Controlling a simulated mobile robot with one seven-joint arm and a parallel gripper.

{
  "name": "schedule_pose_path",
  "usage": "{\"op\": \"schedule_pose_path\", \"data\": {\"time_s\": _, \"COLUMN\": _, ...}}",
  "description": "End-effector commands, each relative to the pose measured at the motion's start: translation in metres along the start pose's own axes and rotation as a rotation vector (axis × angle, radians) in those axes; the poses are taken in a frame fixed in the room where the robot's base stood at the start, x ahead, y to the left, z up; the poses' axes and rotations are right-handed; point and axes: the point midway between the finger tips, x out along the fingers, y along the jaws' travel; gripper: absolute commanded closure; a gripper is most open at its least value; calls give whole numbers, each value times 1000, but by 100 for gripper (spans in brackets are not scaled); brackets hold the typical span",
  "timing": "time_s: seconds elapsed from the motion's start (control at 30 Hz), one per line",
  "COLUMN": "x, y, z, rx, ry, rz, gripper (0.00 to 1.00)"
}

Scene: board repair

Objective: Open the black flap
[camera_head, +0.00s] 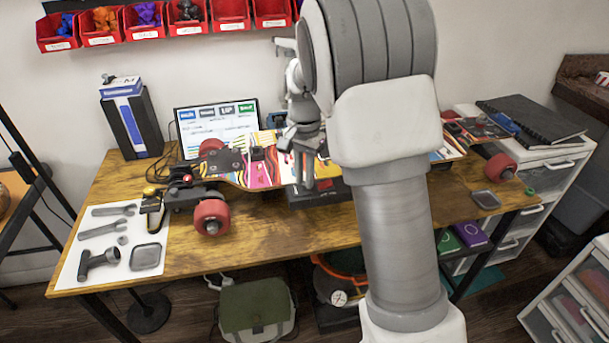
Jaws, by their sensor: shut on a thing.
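A colourful skateboard (262,168) with red wheels lies across the wooden workbench, propped on a dark stand. My gripper (305,182) points down at the middle of the board and is shut on a thin part there, which appears to be the black flap. The fingertips and my arm hide most of that part, so I cannot tell how far the flap is raised. A black block (325,192) shows below the board, under my gripper. My large grey and white arm also hides the right-centre of the board.
A monitor (218,128) and a black and blue box (133,118) stand behind the board. Tools lie on a white mat (68,272) at left. Red bins (165,24) hang on the wall. A small grey tray (485,199) sits at right.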

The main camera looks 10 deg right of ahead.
Motion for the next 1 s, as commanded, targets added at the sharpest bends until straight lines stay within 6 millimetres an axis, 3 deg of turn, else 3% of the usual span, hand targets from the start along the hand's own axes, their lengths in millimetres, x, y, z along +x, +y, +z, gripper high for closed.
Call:
{"op": "schedule_pose_path", "data": {"time_s": 0.37, "x": -8, "y": -7, "z": 7, "rx": -6, "ry": 111, "rz": 113, "gripper": 100}}
{"op": "schedule_pose_path", "data": {"time_s": 1.0, "x": -10, "y": -30, "z": 28, "rx": -5, "ry": 538, "rz": 533, "gripper": 100}}
